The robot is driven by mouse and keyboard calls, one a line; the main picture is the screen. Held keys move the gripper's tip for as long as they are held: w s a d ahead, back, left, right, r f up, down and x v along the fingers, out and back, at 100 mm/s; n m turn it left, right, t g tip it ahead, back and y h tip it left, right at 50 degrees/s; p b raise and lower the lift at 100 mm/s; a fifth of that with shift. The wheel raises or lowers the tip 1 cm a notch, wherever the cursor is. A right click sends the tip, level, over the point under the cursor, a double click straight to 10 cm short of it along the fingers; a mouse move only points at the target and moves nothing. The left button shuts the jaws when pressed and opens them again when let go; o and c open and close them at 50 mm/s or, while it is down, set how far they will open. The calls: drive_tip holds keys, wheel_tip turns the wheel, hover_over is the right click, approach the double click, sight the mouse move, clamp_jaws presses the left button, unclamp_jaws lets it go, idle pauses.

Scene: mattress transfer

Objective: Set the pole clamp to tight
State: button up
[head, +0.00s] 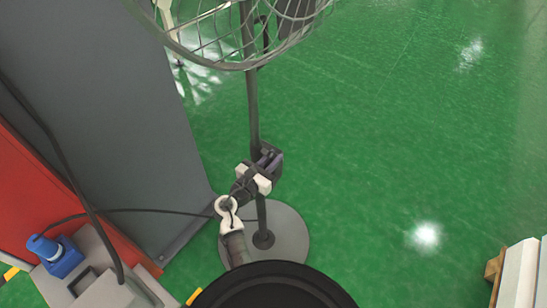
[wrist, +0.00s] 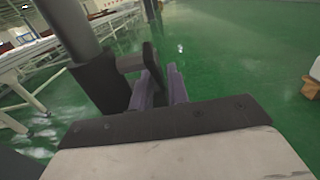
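The pole clamp is a black collar (wrist: 97,82) around the dark pole, on the left of the wrist view. A short arm runs from it to a flat black handle (wrist: 153,62). In the head view the clamp is mostly hidden behind my gripper (head: 270,163), which is at the pole at mid-height. In the wrist view the two purple fingers of my gripper (wrist: 160,88) stand apart, with the lower part of the handle between them. I cannot tell whether both fingers press on it. The clamp's tight or loose setting cannot be read.
The pole (head: 252,105) stands on a round grey base (head: 290,238) and carries a wire fan cage (head: 205,60). A grey panel (head: 105,110) and a red cabinet (head: 35,200) stand at left.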

clamp_jaws()
drive_tip(key=b, duration=0.1)
drive_tip(key=t+b, duration=0.1)
drive_tip(key=b, duration=0.1)
drive_tip(key=shift+w+d+f+h, duration=0.15)
drive_tip(key=shift+f+h, duration=0.15)
drive_tip(key=shift+f, duration=0.05)
drive_tip(key=b, duration=0.1)
drive_tip(key=t+h+b, duration=0.1)
drive_tip(key=b, duration=0.1)
drive_tip(key=shift+w+d+r, duration=0.1)
drive_tip(key=shift+w+r, duration=0.1)
drive_tip(key=shift+r, duration=0.1)
drive_tip(key=shift+r+t+b, duration=0.3)
drive_tip(key=shift+b, duration=0.25)
unclamp_jaws()
